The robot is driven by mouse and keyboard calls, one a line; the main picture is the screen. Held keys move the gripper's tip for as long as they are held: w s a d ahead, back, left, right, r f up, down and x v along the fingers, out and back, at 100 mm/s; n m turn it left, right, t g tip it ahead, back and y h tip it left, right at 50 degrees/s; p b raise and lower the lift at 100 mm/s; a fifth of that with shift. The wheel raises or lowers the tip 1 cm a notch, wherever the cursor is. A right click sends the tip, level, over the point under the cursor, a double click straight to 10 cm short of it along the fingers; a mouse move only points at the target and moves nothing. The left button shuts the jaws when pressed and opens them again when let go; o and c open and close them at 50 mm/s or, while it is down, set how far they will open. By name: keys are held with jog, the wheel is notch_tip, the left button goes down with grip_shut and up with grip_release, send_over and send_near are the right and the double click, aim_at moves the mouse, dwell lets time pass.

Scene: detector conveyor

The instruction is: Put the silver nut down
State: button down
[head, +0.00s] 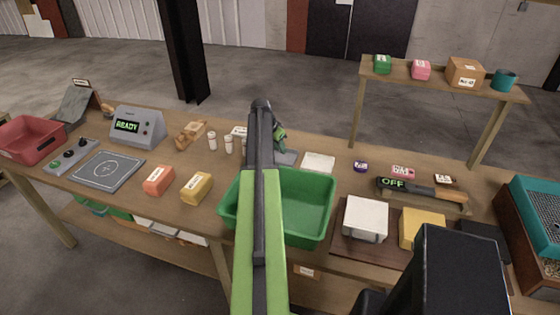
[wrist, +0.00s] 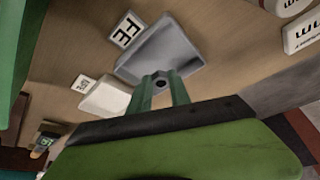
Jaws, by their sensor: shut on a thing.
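My gripper (head: 279,134) is over the middle of the table, partly hidden behind my arm in the head view. In the wrist view its two green fingers (wrist: 161,90) are shut on a small greyish nut (wrist: 161,82), of which only a little shows between the fingertips. The nut cannot be made out in the head view. A grey tray (wrist: 165,52) with a raised rim lies beyond the fingertips in the wrist view. It shows behind the green bin in the head view (head: 287,157). I cannot tell the height of the nut above it.
A green bin (head: 315,205) stands in front of the tray. A white block (head: 319,162) is right of the tray. White bottles (head: 212,141) stand to the left, with a READY device (head: 137,126) farther left. An OFF-marked tool (head: 420,187) lies to the right.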

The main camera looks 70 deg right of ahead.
aim_at(282, 159)
jog(key=shift+f+b, duration=2.1)
jog(key=shift+f, duration=0.1)
jog(key=shift+r, duration=0.2)
jog(key=shift+f, duration=0.1)
jog(key=c, duration=1.6)
grip_release()
jog(key=shift+f, duration=0.1)
jog(key=shift+c, duration=0.2)
jog(key=o, duration=0.4)
jog(key=shift+o, duration=0.2)
jog(key=p+v, duration=1.1)
jog(key=v, duration=0.1)
jog(key=shift+r, duration=0.2)
